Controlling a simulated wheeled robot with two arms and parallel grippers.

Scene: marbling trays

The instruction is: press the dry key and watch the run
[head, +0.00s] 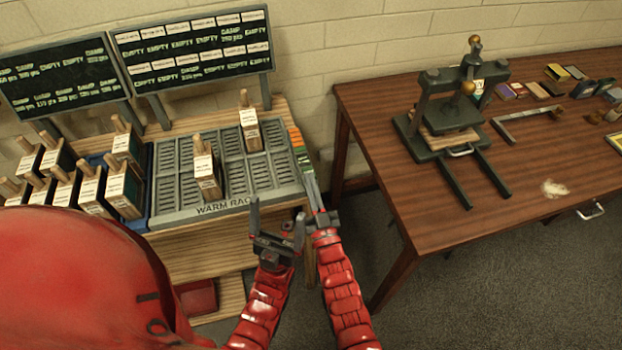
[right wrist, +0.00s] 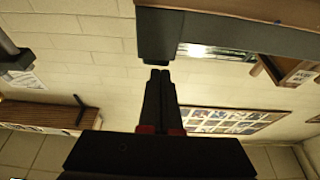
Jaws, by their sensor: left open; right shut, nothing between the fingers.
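The grey warm rack (head: 178,203) stands on a wooden bench at the left, with two wooden-handled blocks, one tall block (head: 206,170) near its middle and another (head: 250,130) at its back right. A narrow strip with orange (head: 295,137) and green (head: 300,155) parts runs along its right edge; I cannot read which is the dry key. My right gripper (head: 312,187) is shut and empty at the strip's near end. In the right wrist view, its fingertips (right wrist: 158,74) are close to a dark grey edge (right wrist: 156,40); contact is unclear. My left gripper (head: 277,228) is open and empty before the rack.
Two dark boards (head: 194,48) with green and white writing stand behind the rack. Several labelled blocks (head: 92,190) crowd its left side. A brown table (head: 400,180) at the right bears a press (head: 455,100) and small items. Grey floor lies between bench and table.

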